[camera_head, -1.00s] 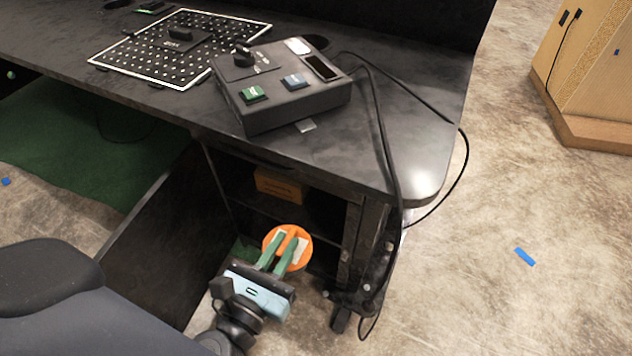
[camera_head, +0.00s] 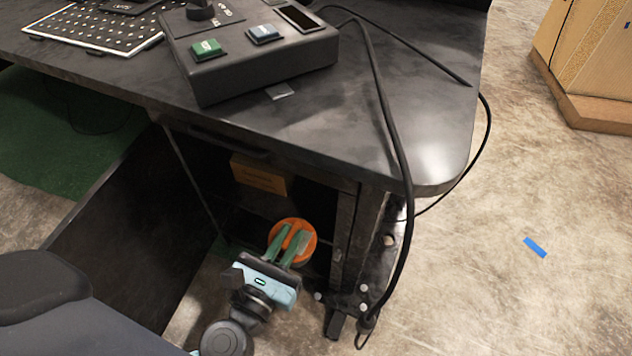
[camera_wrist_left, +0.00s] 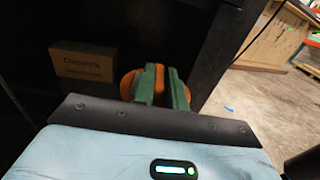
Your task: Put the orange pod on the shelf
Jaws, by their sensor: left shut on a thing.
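The orange pod (camera_head: 304,239) is a round orange disc with a raised grip. My left gripper (camera_head: 289,240) is shut on its grip, with green fingers on either side. In the left wrist view the pod (camera_wrist_left: 127,86) shows behind the fingers (camera_wrist_left: 160,84). The pod is at the front of the open cabinet under the desk. The shelf (camera_head: 240,208) is a dark board inside that cabinet; it is in deep shade and partly hidden. I cannot tell whether the pod touches it. My right gripper is not in view.
An orange-brown box (camera_head: 258,175) stands inside the cabinet, left of the pod; the cabinet's right side wall (camera_head: 345,235) is close to the pod. The open cabinet door (camera_head: 135,210) stands at left. Black cables (camera_head: 400,150) hang at the desk's right.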

